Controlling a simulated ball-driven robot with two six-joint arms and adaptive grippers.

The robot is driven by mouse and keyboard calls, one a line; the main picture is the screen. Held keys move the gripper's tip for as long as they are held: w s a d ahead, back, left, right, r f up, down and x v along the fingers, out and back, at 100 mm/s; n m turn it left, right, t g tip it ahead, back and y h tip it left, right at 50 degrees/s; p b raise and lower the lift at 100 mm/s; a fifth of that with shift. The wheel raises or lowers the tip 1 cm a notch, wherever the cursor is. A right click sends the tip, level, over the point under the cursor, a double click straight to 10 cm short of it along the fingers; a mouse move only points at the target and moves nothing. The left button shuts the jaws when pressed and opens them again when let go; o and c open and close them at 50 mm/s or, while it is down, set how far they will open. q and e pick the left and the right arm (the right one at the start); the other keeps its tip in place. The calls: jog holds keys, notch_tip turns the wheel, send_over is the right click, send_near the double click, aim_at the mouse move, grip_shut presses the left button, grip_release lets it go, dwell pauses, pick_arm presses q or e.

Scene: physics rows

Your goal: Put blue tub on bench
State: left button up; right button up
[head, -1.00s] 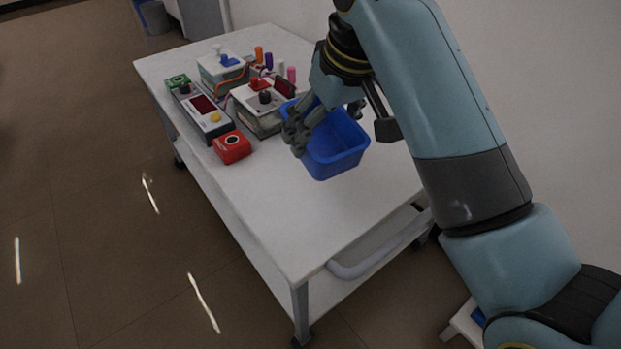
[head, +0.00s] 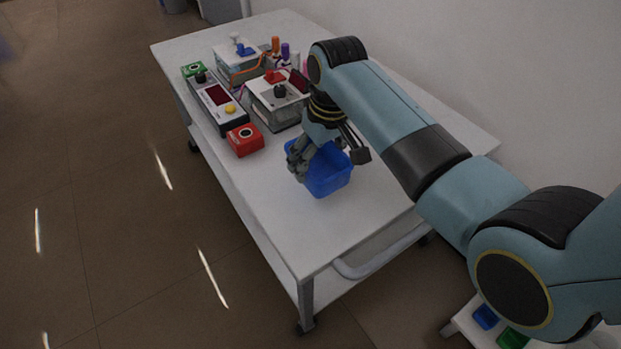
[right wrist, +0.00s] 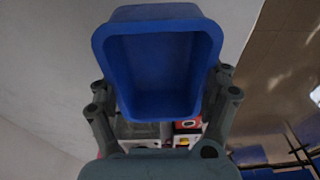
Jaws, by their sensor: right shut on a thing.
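The blue tub (head: 330,176) is an open, empty box at the middle of the white bench (head: 290,225) in the head view. My right gripper (head: 318,160) is shut on the tub from its upper left side. In the right wrist view the tub (right wrist: 157,70) fills the upper middle, between the two fingers of my right gripper (right wrist: 160,110). The tub is at or just above the bench top; I cannot tell whether its base touches. My left gripper is not in view.
A red button box (head: 245,140), a grey device with a yellow button (head: 216,104) and a white box with a black knob (head: 280,99) stand left of and behind the tub. The bench's front part is clear. A low stand with blue and green tubs (head: 512,338) is at lower right.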

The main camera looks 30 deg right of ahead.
aim_at(318, 165)
jog(key=shift+w+a+f, duration=0.4)
jog(key=shift+a+f, duration=0.15)
jog(key=shift+a, duration=0.2)
notch_tip(318, 165, down, 4)
jog(key=shift+f+b, duration=0.1)
jog(key=shift+b, duration=0.85)
jog(key=o, duration=1.1)
jog(key=shift+c, duration=0.2)
